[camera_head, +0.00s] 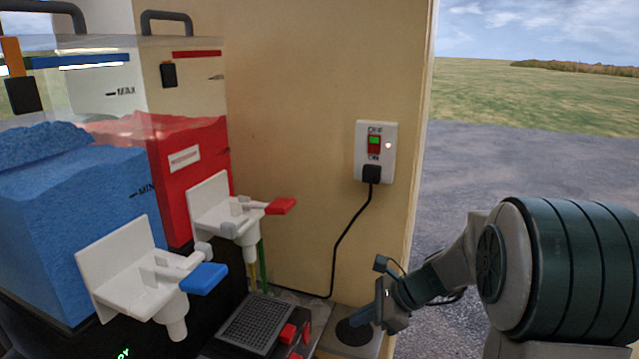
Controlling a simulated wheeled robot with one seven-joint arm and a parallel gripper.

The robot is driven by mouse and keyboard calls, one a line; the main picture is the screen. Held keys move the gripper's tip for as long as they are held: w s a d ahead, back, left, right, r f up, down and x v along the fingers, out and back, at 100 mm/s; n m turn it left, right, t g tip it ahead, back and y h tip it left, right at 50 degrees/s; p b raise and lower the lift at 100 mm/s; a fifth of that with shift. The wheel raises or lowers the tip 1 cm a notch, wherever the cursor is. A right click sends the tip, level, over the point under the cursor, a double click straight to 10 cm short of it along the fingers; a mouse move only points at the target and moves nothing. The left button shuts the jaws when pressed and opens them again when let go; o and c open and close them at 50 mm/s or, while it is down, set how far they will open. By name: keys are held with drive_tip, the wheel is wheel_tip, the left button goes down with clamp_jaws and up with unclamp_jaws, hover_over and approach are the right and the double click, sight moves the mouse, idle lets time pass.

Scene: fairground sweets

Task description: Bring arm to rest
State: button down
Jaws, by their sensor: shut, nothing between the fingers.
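My arm reaches in from the right side of the head view. My gripper (362,317) hangs at the lower middle, in front of the right edge of the wooden wall panel. It is shut, with nothing seen held in it. Its tips point down and left, over or just above a dark round spot (352,333) on the grey counter (330,346). I cannot tell whether the tips touch it.
Two slush machines, blue (70,230) and red (192,160), stand left with white taps. A drip tray (250,325) lies below. A wall socket (375,150) has a black plug and cable. Open ground (500,160) lies right, beyond the panel.

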drive_tip(key=s+d+r+n+h, duration=0.2)
drive_tip(key=s+n+h, duration=0.2)
drive_tip(key=s+n, duration=0.6)
drive_tip(key=s+d+r+n+h, duration=0.3)
drive_tip(key=s+n+h, duration=0.1)
drive_tip(key=s+n, duration=0.5)
drive_tip(key=shift+s+n, duration=0.4)
drive_tip(key=shift+s, duration=0.35)
